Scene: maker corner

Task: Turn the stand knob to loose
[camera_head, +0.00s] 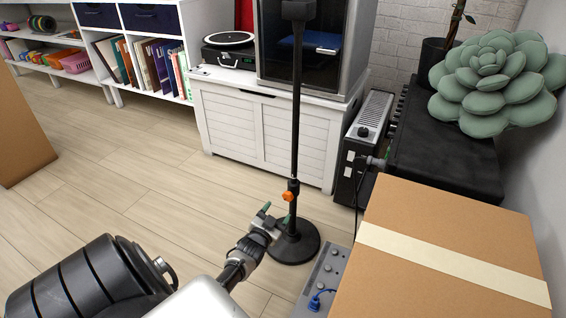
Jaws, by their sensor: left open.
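A black stand (296,120) rises upright from a round black base (294,245) on the wooden floor. An orange knob (288,196) sits low on its pole, on a black collar. I cannot tell from its look whether the knob is tight or loose. My left gripper (267,213) is open and empty, just below and left of the knob, apart from it. Its fingers have green tips. The right gripper is not in view.
A taped cardboard box (445,245) fills the lower right. A grey power strip (325,270) with a blue plug lies beside the stand base. A white cabinet (265,130) and a heater (362,140) stand behind. Clear floor (130,180) lies to the left.

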